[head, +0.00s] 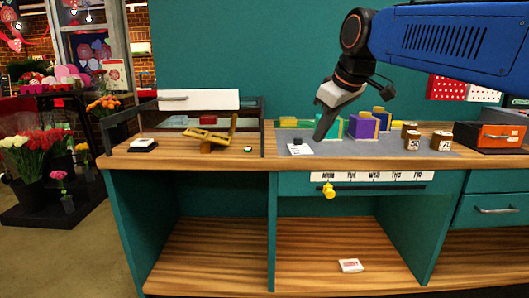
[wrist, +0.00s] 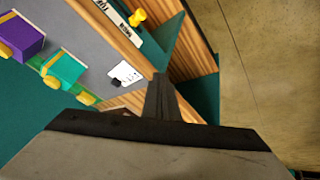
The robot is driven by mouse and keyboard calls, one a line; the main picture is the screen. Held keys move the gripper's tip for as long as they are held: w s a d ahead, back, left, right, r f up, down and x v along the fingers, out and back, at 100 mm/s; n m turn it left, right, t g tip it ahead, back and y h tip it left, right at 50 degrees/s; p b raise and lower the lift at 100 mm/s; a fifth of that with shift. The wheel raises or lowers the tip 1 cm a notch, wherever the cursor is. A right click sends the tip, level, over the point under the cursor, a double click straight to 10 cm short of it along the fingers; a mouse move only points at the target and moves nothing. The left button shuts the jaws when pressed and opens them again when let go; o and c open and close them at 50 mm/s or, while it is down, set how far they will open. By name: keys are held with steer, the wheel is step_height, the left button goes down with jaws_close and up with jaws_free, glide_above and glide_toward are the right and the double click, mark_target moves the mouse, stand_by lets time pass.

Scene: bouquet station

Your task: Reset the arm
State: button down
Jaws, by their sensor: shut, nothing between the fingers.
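My blue arm reaches in from the upper right in the head view. My gripper (head: 321,136) points down over the grey mat (head: 265,152) on the workbench, close to a white card (head: 299,149) with a small black block (head: 297,141) on it. In the wrist view my gripper (wrist: 160,80) shows as dark fingers together, with nothing between them. The gripper partly hides a teal box in the head view; this teal box (wrist: 66,70) is clear in the wrist view. I cannot tell the exact height of the fingertips above the bench.
A purple box (head: 363,127) and brown numbered blocks (head: 441,141) stand right of the gripper, with an orange drawer box (head: 490,136) beyond. A yellow balance (head: 207,138) stands left. A yellow peg (head: 328,190) sits below the weekday strip. A small pack (head: 350,265) lies on the lower shelf.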

steer(key=s+d+f+m+h, duration=0.1)
steer(key=s+d+f+m, duration=0.3)
steer(key=s+f, duration=0.9)
steer(key=s+d+f+m+g+h, duration=0.1)
steer(key=s+d+f+m, duration=0.4)
steer(key=s+d+f, duration=0.5)
steer(key=s+f, duration=0.4)
steer(key=f, duration=0.2)
steer(key=shift+d+f, duration=0.25)
steer(key=shift+f, duration=0.05)
